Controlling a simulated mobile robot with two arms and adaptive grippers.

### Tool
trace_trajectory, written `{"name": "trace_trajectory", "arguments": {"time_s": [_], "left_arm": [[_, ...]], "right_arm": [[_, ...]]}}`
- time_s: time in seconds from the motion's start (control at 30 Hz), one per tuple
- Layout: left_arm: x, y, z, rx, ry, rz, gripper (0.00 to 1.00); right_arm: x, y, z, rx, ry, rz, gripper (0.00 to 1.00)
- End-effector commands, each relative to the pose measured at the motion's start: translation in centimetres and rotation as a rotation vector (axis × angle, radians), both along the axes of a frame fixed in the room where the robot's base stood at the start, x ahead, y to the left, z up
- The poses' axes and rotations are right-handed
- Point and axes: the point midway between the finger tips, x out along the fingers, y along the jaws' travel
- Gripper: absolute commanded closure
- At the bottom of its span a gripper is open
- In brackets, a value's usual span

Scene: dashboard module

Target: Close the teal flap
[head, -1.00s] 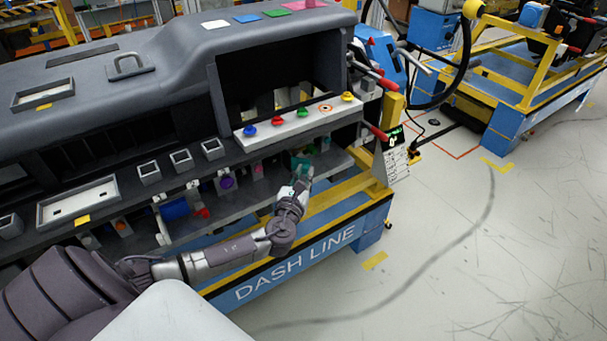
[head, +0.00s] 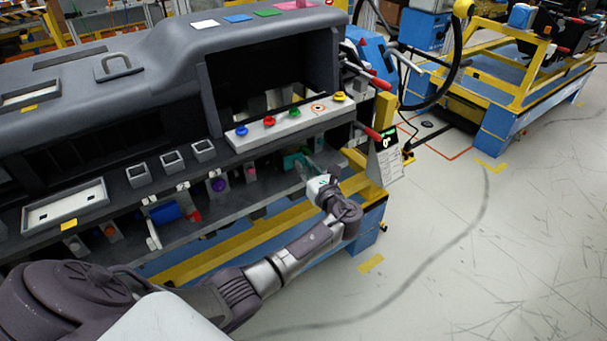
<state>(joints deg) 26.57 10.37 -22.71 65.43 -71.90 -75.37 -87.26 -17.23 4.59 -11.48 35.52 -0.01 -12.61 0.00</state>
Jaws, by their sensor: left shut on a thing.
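The teal flap (head: 292,160) is small and sits on the lower shelf under the dashboard, below the row of coloured knobs. My left gripper (head: 308,172) reaches in from the lower right of it, with its fingers at the flap's right side. The gripper is shut on the flap; its fingertips are small in this view and the exact contact is hard to make out. How far the flap stands open cannot be told. My right gripper is not in view.
A white strip with blue, red, green and yellow knobs (head: 290,123) lies just above. A purple round part (head: 218,185) and a blue cylinder (head: 165,212) sit further left on the lower shelf. Red-handled levers (head: 367,131) stick out at the right. The floor to the right is open.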

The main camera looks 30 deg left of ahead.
Motion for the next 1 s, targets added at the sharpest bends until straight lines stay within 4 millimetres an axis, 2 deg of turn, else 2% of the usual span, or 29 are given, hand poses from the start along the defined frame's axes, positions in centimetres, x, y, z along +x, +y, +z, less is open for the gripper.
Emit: {"name": "trace_trajectory", "arguments": {"time_s": [0.03, 0.3, 0.87, 0.9, 1.0], "left_arm": [[0.3, 0.0, -0.2, -0.001, -0.003, 0.026, 1.0], [0.8, 0.4, 0.0, 0.002, -0.003, 0.127, 1.0], [0.9, 0.5, 0.2, 0.003, -0.004, 0.152, 1.0], [0.9, 0.5, 0.2, 0.003, -0.004, 0.152, 0.75], [0.9, 0.5, 0.2, 0.002, -0.003, 0.152, 0.58]], "right_arm": [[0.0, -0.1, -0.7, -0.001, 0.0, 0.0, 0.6], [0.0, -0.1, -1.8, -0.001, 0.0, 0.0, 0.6], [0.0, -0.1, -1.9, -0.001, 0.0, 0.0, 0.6], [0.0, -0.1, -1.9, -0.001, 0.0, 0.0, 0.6], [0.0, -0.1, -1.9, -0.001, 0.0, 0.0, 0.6]]}}
